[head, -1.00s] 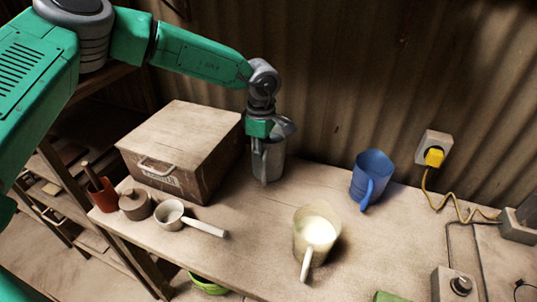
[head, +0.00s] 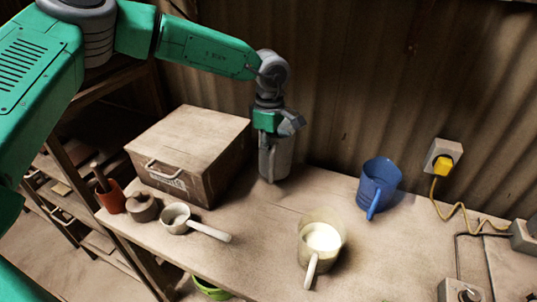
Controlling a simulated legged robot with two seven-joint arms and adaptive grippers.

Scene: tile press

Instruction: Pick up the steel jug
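The steel jug (head: 282,160) is a grey metal vessel at the back of the bench, just right of the wooden box. It is upright. My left gripper (head: 268,140) reaches down to it from above and appears shut on its near upper part, at the handle side. The fingertips are small and partly merge with the jug, so the exact contact is hard to see. The jug seems to be slightly off the bench top. My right gripper is not in view.
A wooden box (head: 190,140) stands close on the left. A blue jug (head: 380,183) and a cream jug with pale contents (head: 321,238) stand to the right. A white-handled pan (head: 176,217), a lidded pot (head: 141,205) and a red cup (head: 110,197) line the front left. The corrugated wall is close behind.

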